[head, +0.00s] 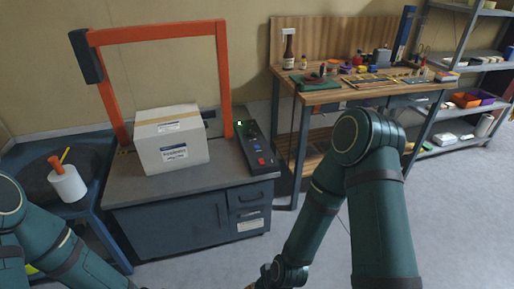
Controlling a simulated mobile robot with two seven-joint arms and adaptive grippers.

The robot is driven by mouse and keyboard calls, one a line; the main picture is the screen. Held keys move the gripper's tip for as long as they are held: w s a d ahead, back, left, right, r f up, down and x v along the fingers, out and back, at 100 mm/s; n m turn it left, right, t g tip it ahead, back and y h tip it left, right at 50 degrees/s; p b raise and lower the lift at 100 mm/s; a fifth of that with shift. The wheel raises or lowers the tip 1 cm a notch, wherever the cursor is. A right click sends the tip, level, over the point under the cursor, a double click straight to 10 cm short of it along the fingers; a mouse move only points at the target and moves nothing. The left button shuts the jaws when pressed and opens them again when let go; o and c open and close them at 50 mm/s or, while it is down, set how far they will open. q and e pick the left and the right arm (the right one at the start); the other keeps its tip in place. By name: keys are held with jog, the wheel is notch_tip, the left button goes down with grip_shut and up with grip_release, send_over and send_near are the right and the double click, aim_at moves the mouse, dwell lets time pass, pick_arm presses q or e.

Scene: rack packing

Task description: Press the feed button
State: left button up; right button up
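A dark control panel (251,140) lies on the right side of the grey machine table (125,192). It carries a red button (261,161), a smaller blue-grey part above it and a small lit green spot at its far end. The labels are too small to read, so I cannot tell which one is the feed button. A closed white carton (172,140) with labels stands left of the panel, under an orange arch (161,32). My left arm enters at the lower left and my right arm at the lower right.
A wooden workbench (330,96) with tools and bottles is behind on the right, beside a grey shelf rack (462,65). Floor in front of the machine is clear.

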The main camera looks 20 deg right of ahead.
jog(key=shift+c, duration=0.4)
grip_shut()
jog(key=c, duration=0.6)
grip_release()
